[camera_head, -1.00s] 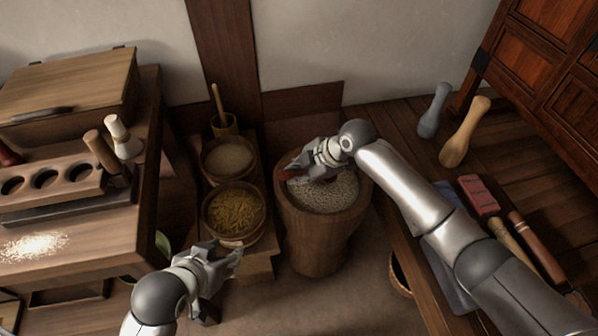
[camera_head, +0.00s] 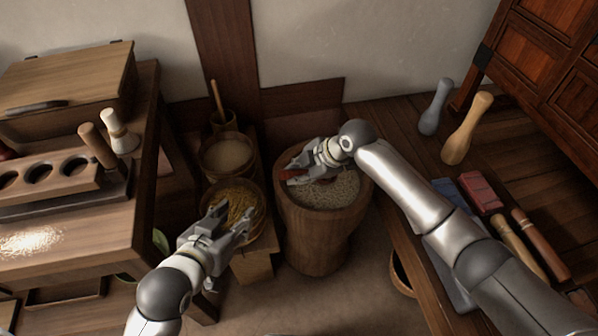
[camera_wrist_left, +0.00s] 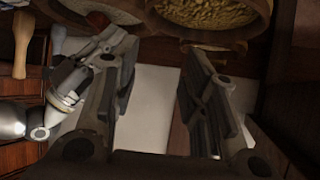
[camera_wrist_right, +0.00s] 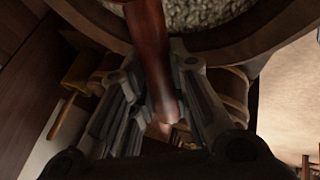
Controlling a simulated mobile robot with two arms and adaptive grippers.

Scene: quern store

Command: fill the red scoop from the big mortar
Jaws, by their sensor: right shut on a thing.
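The big mortar (camera_head: 318,240) is a tall wooden tub filled with pale grain (camera_head: 335,192). My right gripper (camera_head: 298,172) is over its left rim area, shut on the red scoop (camera_head: 288,175). Only a little of the scoop shows in the head view. In the right wrist view the red-brown handle (camera_wrist_right: 150,50) runs between the fingers, with the mortar's rim and grain behind. I cannot tell how much grain is in the scoop. My left gripper (camera_head: 238,216) is open and empty, above or in front of the bowl of yellow grain (camera_head: 236,203).
A bowl of pale grain (camera_head: 228,153) and a small pot with a stick (camera_head: 224,122) stand behind the yellow bowl. A bench (camera_head: 70,262) with spilled grain is at left. At right, a wooden ledge holds two pestles (camera_head: 466,130), a red brush-like block (camera_head: 481,192) and handled tools.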

